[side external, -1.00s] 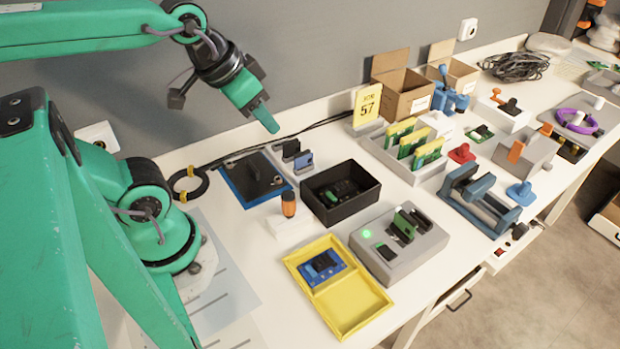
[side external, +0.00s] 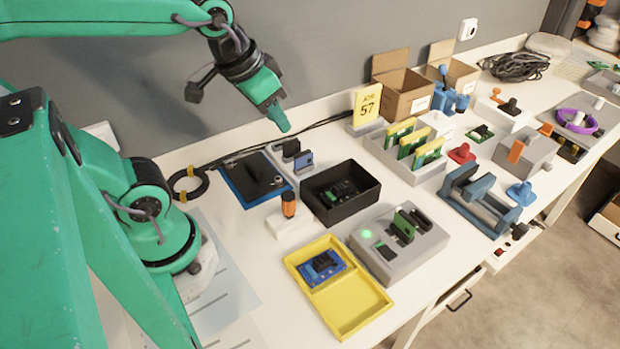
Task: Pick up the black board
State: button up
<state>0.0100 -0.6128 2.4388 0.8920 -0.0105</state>
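A small black board (side external: 291,149) stands upright in a grey rack (side external: 283,163), beside a blue board (side external: 304,161). Another dark upright piece (side external: 421,219) sits in the grey device at the front, next to a green board (side external: 404,227); I cannot tell which black piece the task means. My gripper (side external: 284,124) hangs in the air, pointing down and right, and appears above the rack in the picture. Its fingertips overlap in this view, so its opening is hidden. I see nothing held in it.
A black bin (side external: 367,200) with dark boards inside stands in front of the rack. A blue-edged black mat (side external: 236,190) lies to the left. A yellow tray (side external: 347,325) holds a blue board. A yellow 57 sign (side external: 367,104) stands behind.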

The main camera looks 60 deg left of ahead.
jog(key=w+d+f+g, duration=0.1)
jog(key=w+f+g, duration=0.2)
jog(key=w+f, duration=0.35)
jog(key=g, duration=0.2)
send_over(340, 186)
notch_tip(340, 186, down, 7)
jog(key=shift+s+a+r, duration=0.1)
jog(key=shift+a+r, duration=0.05)
jog(key=shift+f, duration=0.35)
jog(key=shift+f, duration=1.3)
jog(key=shift+f, duration=2.6)
